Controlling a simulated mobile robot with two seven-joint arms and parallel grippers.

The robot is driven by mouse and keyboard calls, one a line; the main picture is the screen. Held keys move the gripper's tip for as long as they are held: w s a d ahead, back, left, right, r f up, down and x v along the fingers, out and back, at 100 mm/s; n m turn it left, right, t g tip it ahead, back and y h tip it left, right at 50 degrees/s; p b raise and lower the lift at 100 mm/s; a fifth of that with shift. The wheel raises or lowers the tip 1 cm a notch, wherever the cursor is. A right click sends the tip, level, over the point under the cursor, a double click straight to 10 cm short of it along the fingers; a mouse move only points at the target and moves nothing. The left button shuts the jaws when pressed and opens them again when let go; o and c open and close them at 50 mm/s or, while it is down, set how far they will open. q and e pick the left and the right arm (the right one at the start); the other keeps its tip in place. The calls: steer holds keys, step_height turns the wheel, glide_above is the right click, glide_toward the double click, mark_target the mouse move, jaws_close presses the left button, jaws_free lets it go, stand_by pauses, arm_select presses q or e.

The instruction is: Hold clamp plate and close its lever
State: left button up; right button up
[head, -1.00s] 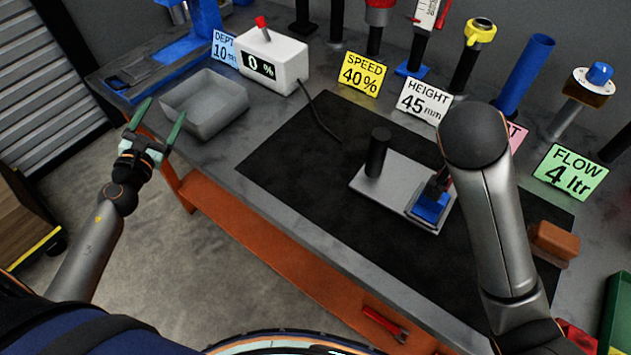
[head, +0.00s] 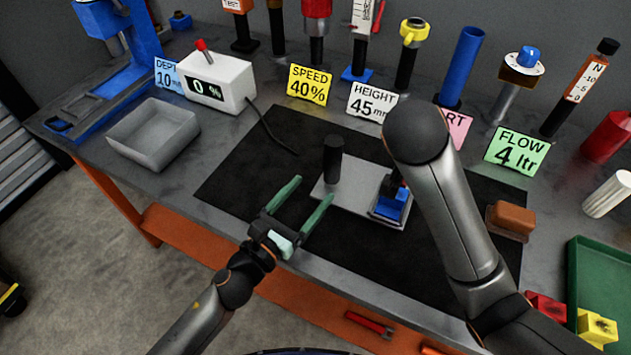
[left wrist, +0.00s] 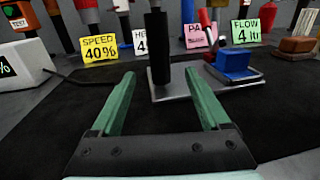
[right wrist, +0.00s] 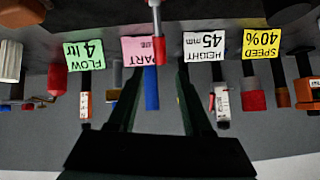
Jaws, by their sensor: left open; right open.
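The clamp plate (head: 357,190) is a light grey plate on the black mat, with an upright black post (head: 333,160) at its left and a blue clamp block (head: 391,205) at its right. In the left wrist view the post (left wrist: 158,50) stands beyond and between the finger lines. My left gripper (head: 314,188) is open and empty, just short of the plate's left end. The clamp's red-handled lever (right wrist: 158,48) stands upright, seen inverted in the right wrist view. My right gripper (right wrist: 156,82) is open there, fingers on either side of the lever's line; my arm hides it in the head view.
A grey tray (head: 154,135) and a white 0 % box (head: 219,83) with a cable stand at the left. Signs and upright tools line the back. A brown block (head: 511,221) and a green bin (head: 601,290) are at the right.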

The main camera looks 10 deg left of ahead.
mark_target(340, 156)
arm_select(q)
steer(key=x, duration=1.2)
steer(key=shift+w, duration=0.15)
jaws_close()
stand_by(0.3)
stand_by(0.7)
